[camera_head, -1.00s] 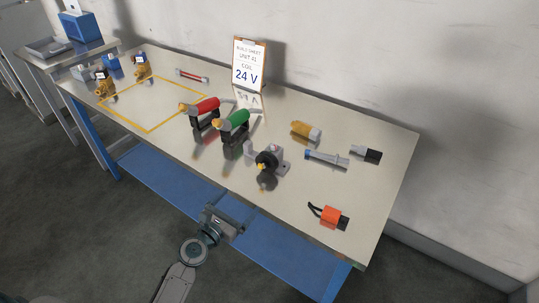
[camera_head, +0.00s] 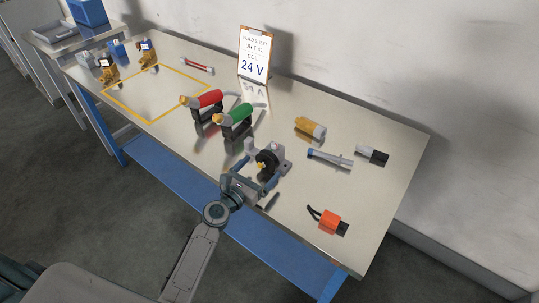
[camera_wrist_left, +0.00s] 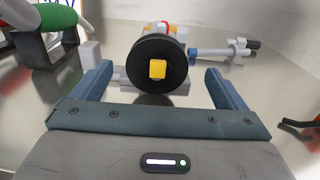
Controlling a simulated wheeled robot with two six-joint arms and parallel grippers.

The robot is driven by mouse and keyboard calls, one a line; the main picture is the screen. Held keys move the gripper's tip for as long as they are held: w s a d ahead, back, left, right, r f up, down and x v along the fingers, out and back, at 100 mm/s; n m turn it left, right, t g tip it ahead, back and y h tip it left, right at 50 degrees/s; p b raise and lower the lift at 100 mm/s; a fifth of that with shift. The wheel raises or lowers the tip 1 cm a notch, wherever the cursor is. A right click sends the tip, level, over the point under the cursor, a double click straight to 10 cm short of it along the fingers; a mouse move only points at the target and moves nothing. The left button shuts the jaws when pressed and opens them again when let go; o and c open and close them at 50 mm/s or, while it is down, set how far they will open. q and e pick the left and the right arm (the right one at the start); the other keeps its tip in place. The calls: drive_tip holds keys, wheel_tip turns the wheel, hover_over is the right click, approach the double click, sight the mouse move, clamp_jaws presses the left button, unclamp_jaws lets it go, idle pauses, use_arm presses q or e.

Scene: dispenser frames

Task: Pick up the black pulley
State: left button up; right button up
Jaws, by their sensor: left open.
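The black pulley (camera_head: 266,161) is a round disc with a yellow square centre, facing me on a grey block-like mount (camera_head: 285,162) near the table's front edge. In the left wrist view the pulley (camera_wrist_left: 157,64) is upright and lies between and beyond the two blue-grey fingers. My left gripper (camera_head: 264,177) is open around its near side; in the wrist view the fingers (camera_wrist_left: 160,85) stand apart with gaps on both sides of the pulley. I cannot tell how far the fingertips reach past it. My right gripper is not in view.
A green-handled tool (camera_head: 235,117) and a red-handled tool (camera_head: 205,100) stand on black holders to the left. A build sheet (camera_head: 254,54) stands at the back.

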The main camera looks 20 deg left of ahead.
sight(263, 164)
use_arm(q)
drive_tip(key=shift+w+d, duration=0.1)
drive_tip(key=shift+w, duration=0.3)
drive_tip(key=x, duration=0.4)
drive_tip(key=shift+w+r+p, duration=0.1)
drive_tip(key=shift+w+p, duration=0.15)
drive_tip(key=shift+p, duration=0.15)
drive_tip(key=shift+w, duration=0.25)
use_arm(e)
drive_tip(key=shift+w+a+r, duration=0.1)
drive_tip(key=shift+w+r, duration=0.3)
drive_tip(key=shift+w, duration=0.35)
use_arm(q)
drive_tip(key=shift+s, duration=0.1)
drive_tip(key=shift+c, duration=0.8)
drive_tip(key=c, duration=1.4)
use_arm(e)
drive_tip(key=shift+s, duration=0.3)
